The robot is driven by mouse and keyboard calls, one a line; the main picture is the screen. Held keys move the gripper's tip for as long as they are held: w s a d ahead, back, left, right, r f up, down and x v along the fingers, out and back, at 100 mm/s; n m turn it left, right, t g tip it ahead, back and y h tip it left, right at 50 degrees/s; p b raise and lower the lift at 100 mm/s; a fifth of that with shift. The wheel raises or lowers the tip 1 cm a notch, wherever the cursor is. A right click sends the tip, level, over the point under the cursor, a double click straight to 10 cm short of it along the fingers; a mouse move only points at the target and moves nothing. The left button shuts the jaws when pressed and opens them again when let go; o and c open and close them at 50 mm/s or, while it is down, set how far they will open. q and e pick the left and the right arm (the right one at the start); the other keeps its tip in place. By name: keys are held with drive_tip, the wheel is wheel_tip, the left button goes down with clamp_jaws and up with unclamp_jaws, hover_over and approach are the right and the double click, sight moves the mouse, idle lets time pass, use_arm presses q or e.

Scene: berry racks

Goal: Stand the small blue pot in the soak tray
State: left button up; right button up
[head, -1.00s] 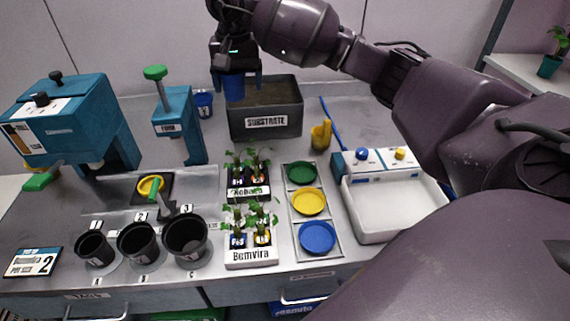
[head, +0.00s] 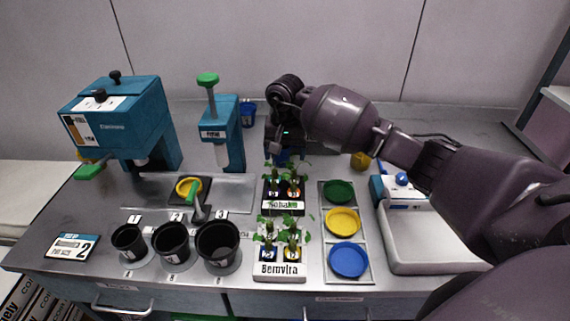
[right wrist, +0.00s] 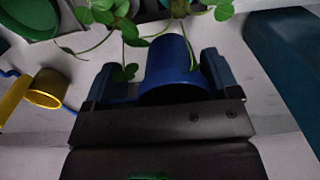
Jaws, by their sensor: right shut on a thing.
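My right gripper (head: 286,152) is shut on a small blue pot (right wrist: 172,68), which sits between its fingers in the right wrist view. In the head view, the pot is mostly hidden by the gripper and the seedlings in front. The gripper is behind the rear seedling rack and in front of the dark substrate bin, left of the soak tray. The soak tray, a white basin (head: 437,262), is at the right of the bench with my right arm crossing over its right side. Its visible floor is bare. My left gripper is not in view.
Seedling racks (head: 279,272) stand front centre, their leaves close to the held pot. A holder with green, yellow and blue saucers (head: 348,260) lies between them and the basin. A yellow scoop (right wrist: 42,90) is near the gripper. Black pots (head: 218,245) stand left; another blue pot (head: 248,117) is behind.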

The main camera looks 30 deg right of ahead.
sight(285, 164)
drive_tip(key=shift+f, duration=2.3)
drive_tip(key=o, duration=0.8)
drive_tip(key=shift+r, duration=0.1)
